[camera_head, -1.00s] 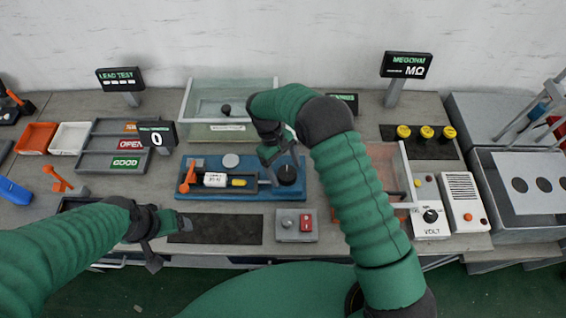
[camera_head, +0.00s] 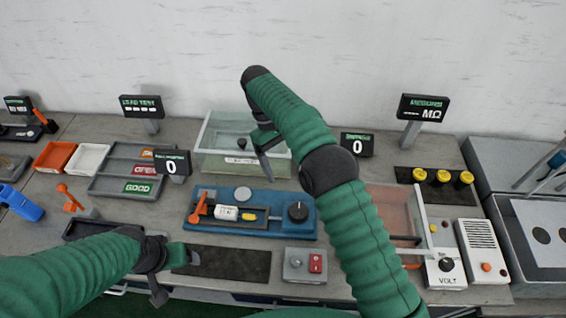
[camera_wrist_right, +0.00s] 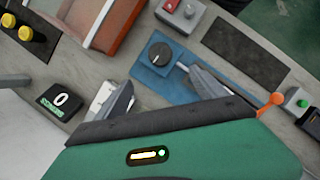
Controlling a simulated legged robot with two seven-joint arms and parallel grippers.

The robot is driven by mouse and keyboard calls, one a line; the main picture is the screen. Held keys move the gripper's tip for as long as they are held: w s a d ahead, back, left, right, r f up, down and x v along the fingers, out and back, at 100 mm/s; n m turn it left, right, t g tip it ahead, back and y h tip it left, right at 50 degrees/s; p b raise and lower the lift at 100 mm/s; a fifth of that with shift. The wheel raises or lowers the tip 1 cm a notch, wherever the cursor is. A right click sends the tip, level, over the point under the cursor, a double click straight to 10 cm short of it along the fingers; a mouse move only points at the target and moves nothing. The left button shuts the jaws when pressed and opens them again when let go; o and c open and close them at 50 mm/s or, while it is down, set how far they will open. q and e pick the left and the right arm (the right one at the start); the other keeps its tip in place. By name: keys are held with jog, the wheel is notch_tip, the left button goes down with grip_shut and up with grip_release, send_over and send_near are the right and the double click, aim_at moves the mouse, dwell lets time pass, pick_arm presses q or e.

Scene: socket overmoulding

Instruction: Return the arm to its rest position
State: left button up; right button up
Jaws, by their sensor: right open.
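My green right arm reaches up over the bench in the head view, and its right gripper (camera_head: 268,157) hangs at the front of the clear bin (camera_head: 218,160), above and behind the blue fixture (camera_head: 270,227). In the right wrist view the two fingers of this gripper (camera_wrist_right: 160,97) are apart with nothing between them. The blue fixture (camera_wrist_right: 172,72), with its black knob, lies below them. My left gripper (camera_head: 176,276) is low at the left, beside the dark mat (camera_head: 235,263). Its fingers look spread and empty.
A small counter display (camera_head: 357,144) stands right of the right arm. A clear-walled red bin (camera_head: 395,205), a VOLT meter box (camera_head: 446,268) and yellow knobs (camera_head: 442,177) are further right. Sorting trays (camera_head: 120,170) lie at left. A red-button box (camera_head: 305,264) sits in front.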

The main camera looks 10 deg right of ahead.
dwell(0.3)
jog(key=s+d+f+m+t+y, duration=0.1)
jog(key=s+d+m+t, duration=0.2)
jog(key=s, duration=0.7)
jog(key=s+d+f+m+t+y, duration=0.1)
jog(key=s+d+f+m+t, duration=0.1)
jog(key=s+d, duration=0.4)
jog(key=s+m+t, duration=0.1)
jog(key=s, duration=0.4)
jog(key=shift+s+t, duration=0.25)
jog(key=shift+t, duration=0.05)
jog(key=shift+f, duration=0.1)
